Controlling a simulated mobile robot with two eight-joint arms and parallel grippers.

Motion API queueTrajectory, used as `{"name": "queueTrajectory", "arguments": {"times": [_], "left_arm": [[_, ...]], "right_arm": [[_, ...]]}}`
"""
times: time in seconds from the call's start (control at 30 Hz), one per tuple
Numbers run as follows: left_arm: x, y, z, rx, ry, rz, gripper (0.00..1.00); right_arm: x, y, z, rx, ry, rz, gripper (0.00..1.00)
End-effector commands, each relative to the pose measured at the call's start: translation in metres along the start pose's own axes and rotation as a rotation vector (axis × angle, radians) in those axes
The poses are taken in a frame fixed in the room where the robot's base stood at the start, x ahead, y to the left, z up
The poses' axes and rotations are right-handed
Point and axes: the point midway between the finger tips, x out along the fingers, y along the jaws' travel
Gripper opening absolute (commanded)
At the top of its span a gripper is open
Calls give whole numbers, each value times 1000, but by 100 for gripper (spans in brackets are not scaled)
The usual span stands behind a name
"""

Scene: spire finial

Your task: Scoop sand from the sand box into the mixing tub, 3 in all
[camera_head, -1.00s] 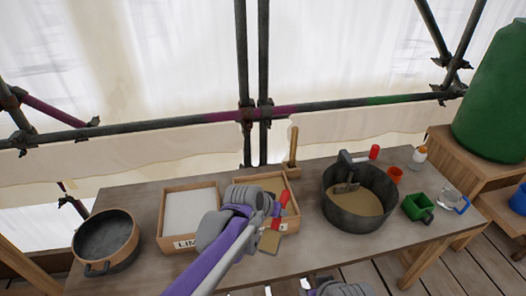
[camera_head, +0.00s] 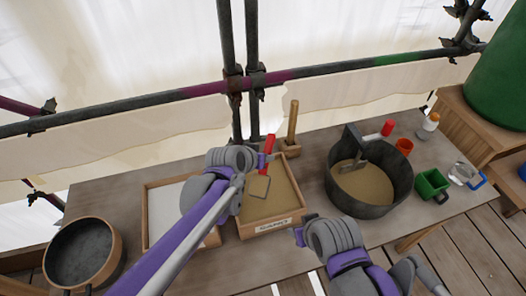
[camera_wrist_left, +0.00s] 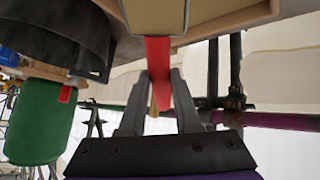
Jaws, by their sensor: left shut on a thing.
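My left gripper (camera_head: 262,163) is shut on the red handle (camera_head: 268,146) of a scoop. The scoop's pan (camera_head: 260,187) is over the sand in the sand box (camera_head: 298,205); I cannot tell whether it touches the sand. In the left wrist view the red handle (camera_wrist_left: 159,72) sits between both fingers, and a sand-coloured surface shows above it.
A white-filled wooden box (camera_head: 160,205), partly hidden by my left arm, is left of the sand box. A round pot (camera_head: 85,252) stands far left. A wooden-handled tool (camera_head: 293,122) stands behind.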

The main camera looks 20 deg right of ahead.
Motion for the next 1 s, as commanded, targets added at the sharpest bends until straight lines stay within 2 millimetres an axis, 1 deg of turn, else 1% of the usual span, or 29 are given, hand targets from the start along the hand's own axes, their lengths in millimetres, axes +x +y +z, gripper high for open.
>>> {"name": "queueTrajectory", "arguments": {"times": [0.03, 0.1, 0.37, 0.5, 0.7, 1.0], "left_arm": [[6, -2, 11, 2, 15, 1, 0], [11, -3, 18, 5, 40, 4, 0], [25, -8, 41, 23, 135, 11, 0], [36, -11, 50, 26, 136, 10, 0], [48, -14, 61, 26, 136, 11, 0], [51, -15, 64, 26, 136, 10, 0]], "right_arm": [[8, 0, 8, 0, -7, 0, 50], [15, 0, 15, 0, -12, 0, 50], [38, 0, 35, 0, -26, 0, 50], [48, 0, 42, 0, -30, 0, 50], [58, 0, 50, 0, -35, 0, 50], [61, 0, 52, 0, -36, 0, 50]]}}
